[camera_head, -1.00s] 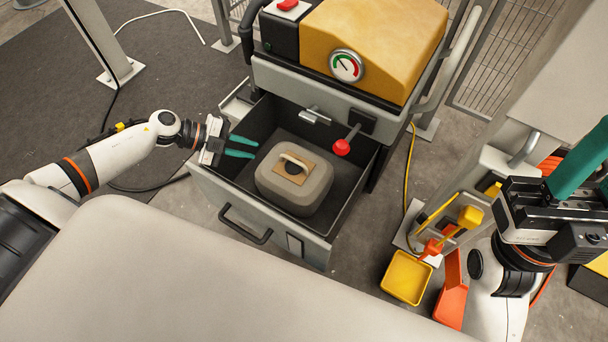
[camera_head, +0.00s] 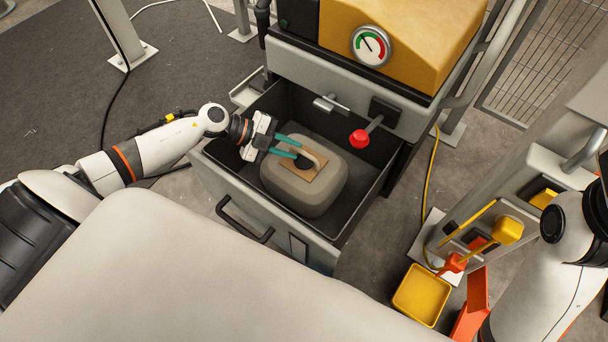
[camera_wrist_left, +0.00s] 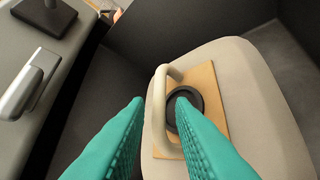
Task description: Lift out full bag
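The full bag (camera_head: 327,189) is a rounded grey-beige block lying in the open dark drawer (camera_head: 225,185). On its top is a tan patch with a black round cap and a pale loop handle (camera_head: 315,153). My left gripper (camera_head: 299,148) reaches in from the left with its teal fingers at the handle. In the left wrist view, the fingers (camera_wrist_left: 158,100) are apart, and the handle (camera_wrist_left: 159,118) stands in the gap between them. I see no clear grip on it. My right arm shows at the right edge; its gripper is out of the picture.
The yellow machine (camera_head: 400,30) with a gauge (camera_head: 371,46) rises behind the drawer. A red-knobbed lever (camera_head: 359,139) juts over the drawer's back right. Drawer walls surround the bag. A yellow tray (camera_head: 422,294) and orange scoop (camera_head: 471,305) are at the lower right.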

